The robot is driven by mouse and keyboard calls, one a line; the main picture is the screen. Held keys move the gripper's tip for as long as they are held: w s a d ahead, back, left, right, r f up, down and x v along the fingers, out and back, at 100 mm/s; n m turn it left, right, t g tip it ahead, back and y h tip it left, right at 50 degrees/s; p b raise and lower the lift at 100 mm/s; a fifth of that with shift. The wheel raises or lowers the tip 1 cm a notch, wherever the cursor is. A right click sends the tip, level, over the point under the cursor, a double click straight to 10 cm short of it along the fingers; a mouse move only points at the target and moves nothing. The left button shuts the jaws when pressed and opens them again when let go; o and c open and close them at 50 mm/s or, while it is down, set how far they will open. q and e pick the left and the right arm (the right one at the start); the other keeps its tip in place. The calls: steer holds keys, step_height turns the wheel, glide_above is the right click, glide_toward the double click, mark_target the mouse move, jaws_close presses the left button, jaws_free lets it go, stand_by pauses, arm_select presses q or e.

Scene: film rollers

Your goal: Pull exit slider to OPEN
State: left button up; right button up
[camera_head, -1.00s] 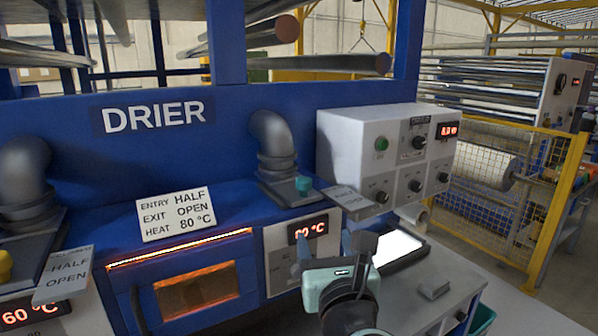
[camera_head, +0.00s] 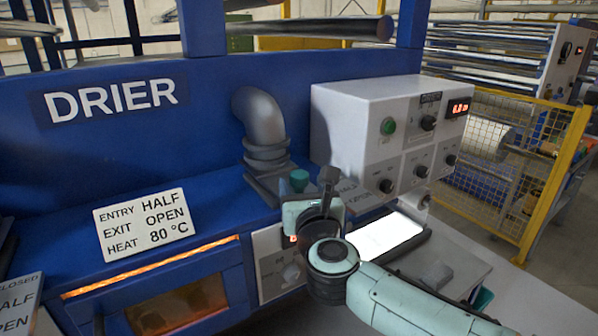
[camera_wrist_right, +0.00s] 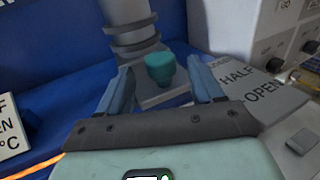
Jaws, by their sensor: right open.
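The exit slider's teal knob (camera_head: 299,181) stands upright at the foot of the right-hand grey pipe (camera_head: 262,125). In the right wrist view the knob (camera_wrist_right: 160,68) shows between the two blue fingers of my right gripper (camera_wrist_right: 165,85), with gaps on both sides. The gripper is open and empty. In the head view my right gripper (camera_head: 308,205) is just in front of the knob, its fingertips mostly hidden. A scale plate (camera_wrist_right: 258,97) reading HALF and OPEN lies right of the knob. The exact slider setting is hard to tell. My left gripper is out of view.
A white sign (camera_head: 143,224) reads entry HALF, exit OPEN, heat 80 °C. A white control box (camera_head: 345,125) with knobs stands close right of the slider. A lit white panel (camera_head: 387,237) lies beyond my right wrist. Another scale plate (camera_head: 17,305) is at lower left.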

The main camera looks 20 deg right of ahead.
mark_target(301, 181)
steer(key=shift+p+x, duration=0.45)
steer(key=shift+x, duration=1.95)
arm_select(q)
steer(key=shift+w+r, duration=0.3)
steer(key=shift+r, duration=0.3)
